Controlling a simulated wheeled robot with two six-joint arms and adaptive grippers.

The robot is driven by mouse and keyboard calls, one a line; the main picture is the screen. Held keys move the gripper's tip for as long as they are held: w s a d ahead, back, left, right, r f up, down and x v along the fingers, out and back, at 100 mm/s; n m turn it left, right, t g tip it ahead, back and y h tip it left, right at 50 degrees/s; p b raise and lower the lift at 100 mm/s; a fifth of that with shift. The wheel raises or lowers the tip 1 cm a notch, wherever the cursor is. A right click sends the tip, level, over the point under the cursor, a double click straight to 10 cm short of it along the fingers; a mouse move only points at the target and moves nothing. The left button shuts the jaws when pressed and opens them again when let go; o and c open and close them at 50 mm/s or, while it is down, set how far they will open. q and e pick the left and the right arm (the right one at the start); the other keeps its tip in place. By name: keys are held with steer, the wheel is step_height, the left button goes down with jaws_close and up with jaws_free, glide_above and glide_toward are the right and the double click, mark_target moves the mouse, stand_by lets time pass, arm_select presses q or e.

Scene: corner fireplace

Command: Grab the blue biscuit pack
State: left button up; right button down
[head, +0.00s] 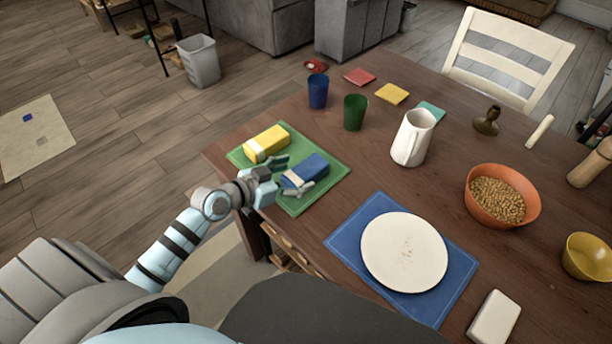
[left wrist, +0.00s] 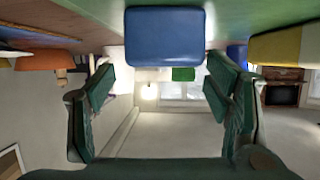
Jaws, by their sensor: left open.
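The blue biscuit pack (head: 308,170) lies on a green mat (head: 337,174) at the table's near left corner. A yellow pack (head: 266,143) lies behind and left of it on the same mat. My left gripper (head: 287,179) is open, with its fingers spread at the near left end of the blue pack. In the left wrist view the blue pack (left wrist: 166,36) is centred at the top, between and beyond the open fingers of the left gripper (left wrist: 163,85). I cannot tell whether either finger touches it. My right gripper is not in view.
Behind the mat stand a blue cup (head: 318,92), a green cup (head: 355,112) and a white pitcher (head: 411,138). To the right are a blue mat (head: 343,240) with a white plate (head: 404,252) and an orange bowl (head: 513,212). Bare wood separates the mats.

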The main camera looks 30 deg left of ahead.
mark_target(304, 170)
arm_select(q)
steer(key=b+x, duration=0.1)
steer(key=x, duration=0.4)
steer(key=shift+a+r, duration=0.1)
steer(key=shift+a, duration=0.05)
steer(key=shift+r, duration=0.1)
steer(key=c, duration=1.3)
